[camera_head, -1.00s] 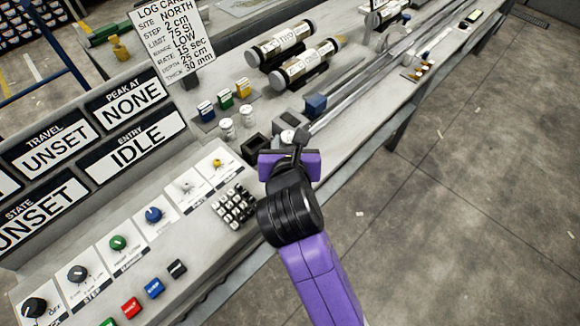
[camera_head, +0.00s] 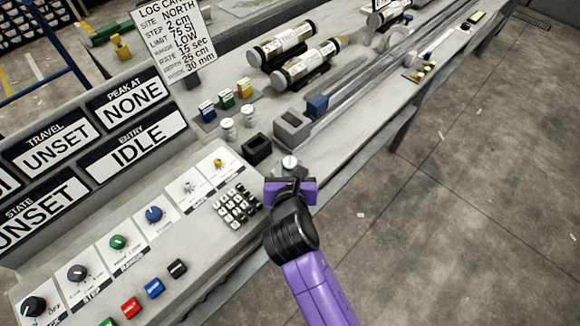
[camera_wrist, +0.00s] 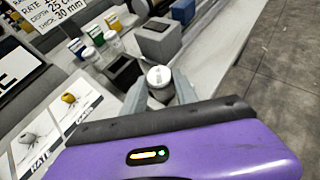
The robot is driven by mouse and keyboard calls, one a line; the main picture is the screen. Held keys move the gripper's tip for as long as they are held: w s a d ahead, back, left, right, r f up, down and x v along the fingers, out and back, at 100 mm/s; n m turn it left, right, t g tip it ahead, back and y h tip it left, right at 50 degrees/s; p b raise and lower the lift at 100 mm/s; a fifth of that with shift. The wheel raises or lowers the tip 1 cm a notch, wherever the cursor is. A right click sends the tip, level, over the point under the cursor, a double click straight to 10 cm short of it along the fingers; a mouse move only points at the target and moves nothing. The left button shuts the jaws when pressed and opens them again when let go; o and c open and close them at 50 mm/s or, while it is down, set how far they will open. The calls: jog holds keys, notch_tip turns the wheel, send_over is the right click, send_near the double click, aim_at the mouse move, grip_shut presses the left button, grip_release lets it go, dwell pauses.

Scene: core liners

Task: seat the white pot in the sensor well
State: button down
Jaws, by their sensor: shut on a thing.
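My gripper (camera_head: 289,172) is shut on a white pot (camera_head: 289,162). The pot is upright between the fingers, its pale round lid on top, and also shows in the wrist view (camera_wrist: 159,77). It is over the near strip of the bench; I cannot tell if it touches the top. A black open-topped square box (camera_head: 256,148) stands to its left. A grey block (camera_head: 292,129) with a dark recess on top stands behind it. Both also show in the wrist view, the box (camera_wrist: 123,72) and the block (camera_wrist: 158,40). No label tells which is the sensor well.
Two more white-lidded pots (camera_head: 228,130) stand left of the black box. A small blue block (camera_head: 317,105) stands by the rails behind the grey block. A keypad (camera_head: 238,205) and knob panel lie left of my gripper. The bench's front edge is close on the right.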

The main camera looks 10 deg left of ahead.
jog(key=c, duration=0.9)
grip_release()
jog(key=shift+f, duration=0.1)
jog(key=shift+c, duration=0.2)
